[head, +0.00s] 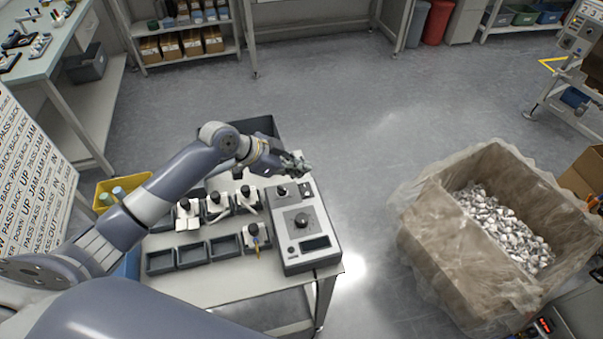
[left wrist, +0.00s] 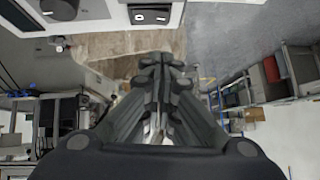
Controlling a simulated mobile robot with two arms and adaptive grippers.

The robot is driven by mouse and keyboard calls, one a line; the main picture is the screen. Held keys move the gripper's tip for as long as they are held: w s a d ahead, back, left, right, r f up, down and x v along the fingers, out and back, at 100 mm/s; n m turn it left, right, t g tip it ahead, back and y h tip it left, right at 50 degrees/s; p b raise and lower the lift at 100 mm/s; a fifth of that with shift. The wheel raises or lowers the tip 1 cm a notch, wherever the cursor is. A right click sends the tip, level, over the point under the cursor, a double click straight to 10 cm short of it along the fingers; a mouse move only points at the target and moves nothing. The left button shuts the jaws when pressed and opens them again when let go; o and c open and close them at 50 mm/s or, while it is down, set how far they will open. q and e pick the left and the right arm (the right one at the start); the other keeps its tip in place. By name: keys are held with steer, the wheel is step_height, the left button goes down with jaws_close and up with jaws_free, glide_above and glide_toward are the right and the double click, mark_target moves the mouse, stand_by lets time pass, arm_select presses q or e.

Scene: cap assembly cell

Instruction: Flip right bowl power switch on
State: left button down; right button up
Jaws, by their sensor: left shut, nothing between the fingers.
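My left gripper (head: 299,164) is shut and empty. It hovers over the far edge of the work table, just beyond a grey control box (head: 324,240). In the left wrist view its dark fingers (left wrist: 160,70) are together in the middle. The box has black knobs and a dark display window. A pale panel with a black square control (left wrist: 150,15) shows at the top of the left wrist view, apart from the fingers. I cannot tell which control is the right bowl power switch. My right gripper is not in view.
The table (head: 205,283) holds several small black trays (head: 193,255) and black-topped fixtures. A yellow bin (head: 107,190) stands left. A large brown carton (head: 450,240) of small pale parts stands right. A device with a red display (head: 545,325) is at bottom right. Floor beyond the table is clear.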

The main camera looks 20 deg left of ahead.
mark_target(302, 187)
arm_select(q)
steer(key=f, duration=0.2)
steer(key=w+f+p, duration=0.1)
steer(key=shift+d+f, duration=0.3)
steer(key=shift+d, duration=0.1)
steer(key=shift+a+f, duration=0.15)
steer(key=shift+f, duration=0.55)
steer(key=shift+w+a+f+b, duration=0.1)
steer(key=shift+w+f+b, duration=0.05)
steer(key=shift+f+b, duration=0.6)
steer(key=shift+r, duration=0.4)
